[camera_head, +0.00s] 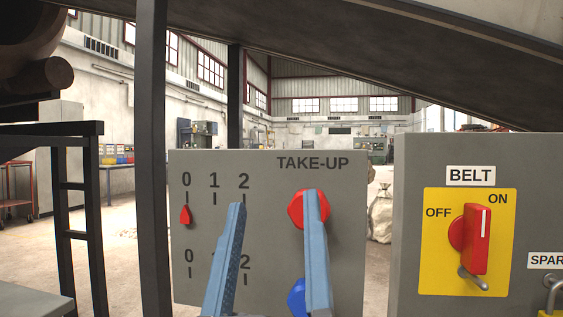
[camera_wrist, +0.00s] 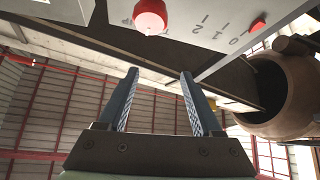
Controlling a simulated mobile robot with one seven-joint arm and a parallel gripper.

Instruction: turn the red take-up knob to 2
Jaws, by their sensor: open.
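The grey TAKE-UP panel (camera_head: 340,175) stands upright in the head view. Its red take-up knob (camera_head: 309,208) is partly hidden by my gripper's right finger. The red pointer (camera_head: 185,215) is under 0 on the upper 0-1-2 scale. The knob also shows in the wrist view (camera_wrist: 150,16), beyond the fingertips near the top edge, with the pointer (camera_wrist: 258,24) to its right. My gripper (camera_head: 276,200) is open and empty in front of the panel. In the wrist view, clear space shows between its fingertips (camera_wrist: 158,73) and the knob.
A blue knob (camera_head: 297,298) sits below the red one, partly hidden by my right finger. To the right, a BELT box (camera_head: 418,215) carries a red switch (camera_head: 477,238) on a yellow plate. A dark post (camera_head: 152,150) stands left of the panel, and a sloping beam crosses above.

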